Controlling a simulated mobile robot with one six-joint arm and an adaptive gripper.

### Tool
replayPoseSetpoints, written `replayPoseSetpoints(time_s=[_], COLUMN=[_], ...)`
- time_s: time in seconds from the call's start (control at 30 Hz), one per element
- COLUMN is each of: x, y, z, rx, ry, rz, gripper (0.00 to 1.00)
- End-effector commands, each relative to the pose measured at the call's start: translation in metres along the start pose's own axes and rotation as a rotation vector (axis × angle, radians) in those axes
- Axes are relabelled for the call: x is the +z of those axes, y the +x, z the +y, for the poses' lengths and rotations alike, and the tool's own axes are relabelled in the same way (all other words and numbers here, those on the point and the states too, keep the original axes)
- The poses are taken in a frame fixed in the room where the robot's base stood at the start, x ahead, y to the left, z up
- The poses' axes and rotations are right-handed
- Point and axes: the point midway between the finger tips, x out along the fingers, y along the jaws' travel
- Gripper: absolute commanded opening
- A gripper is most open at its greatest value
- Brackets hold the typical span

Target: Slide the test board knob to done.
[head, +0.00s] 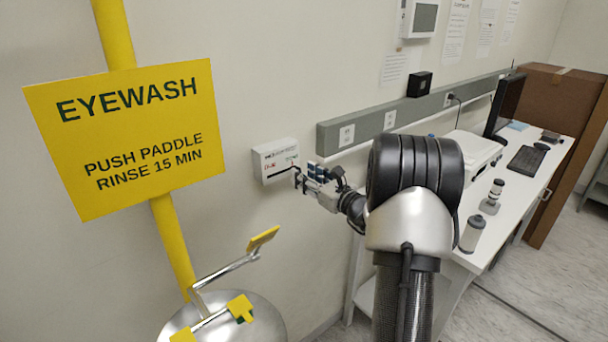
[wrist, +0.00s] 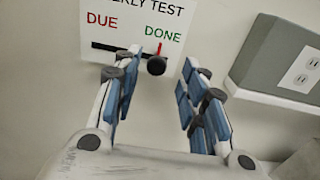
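The white test board (head: 275,150) is on the wall in the head view, and its lower part fills the top of the wrist view (wrist: 185,15). It reads DUE in red at left and DONE in green at right, over a dark horizontal slot (wrist: 105,47). The round black knob (wrist: 156,65) is at the slot's right part, below DONE, next to a thin red mark. My gripper (wrist: 160,80) is open, one blue-padded finger on each side of the knob with gaps visible. In the head view my gripper (head: 304,174) is at the board's lower right.
A grey wall raceway with outlets (wrist: 285,65) starts close to the right of the board. The yellow eyewash sign (head: 130,135) and steel bowl (head: 222,325) stand at left. A white bench (head: 540,165) with a monitor, keyboard and bottles is at right.

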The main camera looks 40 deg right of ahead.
Motion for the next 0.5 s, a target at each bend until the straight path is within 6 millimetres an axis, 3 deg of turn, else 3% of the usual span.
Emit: replayPoseSetpoints(time_s=[0.3,0.5], x=[0.001,0.001], y=[-0.069,-0.097], z=[-0.002,-0.001], rx=[-0.006,-0.004], ry=[0.000,0.000], rz=[-0.001,-0.002], gripper=[0.39,0.39])
